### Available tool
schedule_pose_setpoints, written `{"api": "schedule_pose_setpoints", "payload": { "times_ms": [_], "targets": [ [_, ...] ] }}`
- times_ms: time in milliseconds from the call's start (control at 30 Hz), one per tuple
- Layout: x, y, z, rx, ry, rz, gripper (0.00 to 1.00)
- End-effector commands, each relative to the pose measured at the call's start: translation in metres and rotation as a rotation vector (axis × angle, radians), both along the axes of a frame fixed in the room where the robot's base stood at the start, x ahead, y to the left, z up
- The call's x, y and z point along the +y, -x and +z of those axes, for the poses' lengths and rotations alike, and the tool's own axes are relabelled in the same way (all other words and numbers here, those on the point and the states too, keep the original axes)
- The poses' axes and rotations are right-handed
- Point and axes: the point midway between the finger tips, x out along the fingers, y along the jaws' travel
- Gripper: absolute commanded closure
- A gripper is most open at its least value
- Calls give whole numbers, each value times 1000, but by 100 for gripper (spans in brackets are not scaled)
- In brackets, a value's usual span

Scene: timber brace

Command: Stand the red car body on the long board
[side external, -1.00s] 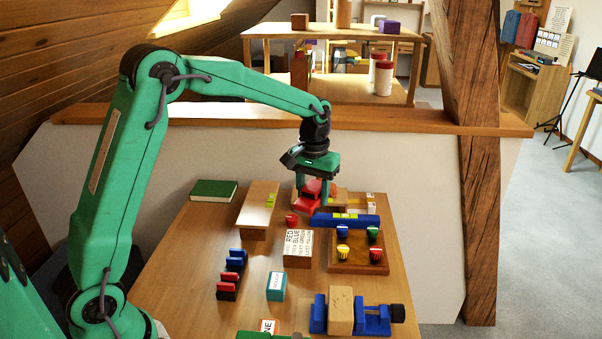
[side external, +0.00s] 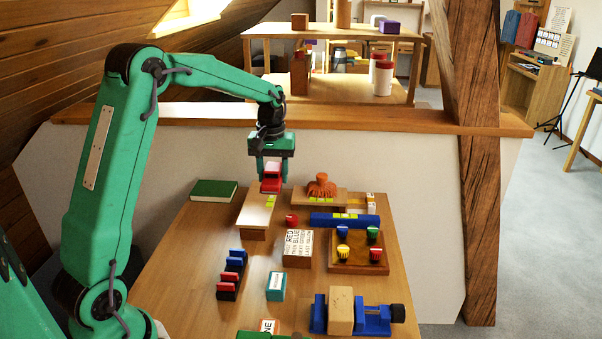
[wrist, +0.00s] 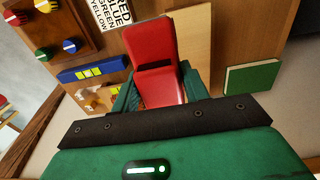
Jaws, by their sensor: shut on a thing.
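The red car body (side external: 271,182) is between the fingers of my gripper (side external: 272,172), which is shut on it. In the side view it hangs in the air at the far end of the long board (side external: 256,213), a pale raised board with yellow-green marks near its right edge. In the wrist view the red car body (wrist: 155,60) fills the space between the fingers of my gripper (wrist: 158,85), and part of the pale board (wrist: 195,45) shows beside and behind it. I cannot tell the exact gap between the car body and the board.
An orange-brown object (side external: 321,185) stands on another board to the right. A blue bar (side external: 345,220), a tray with coloured knobs (side external: 350,267) and a word block (side external: 298,252) are nearby. A green book (side external: 214,190) lies at the back left. A low wall (side external: 420,180) stands behind the table.

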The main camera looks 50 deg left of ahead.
Motion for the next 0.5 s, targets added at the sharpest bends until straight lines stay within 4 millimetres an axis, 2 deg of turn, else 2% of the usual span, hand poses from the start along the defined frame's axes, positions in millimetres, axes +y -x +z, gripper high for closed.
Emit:
{"api": "schedule_pose_setpoints", "payload": {
  "times_ms": [500],
  "targets": [
    [81, -2, -49, 1, 1, 2, 79]
  ]
}}
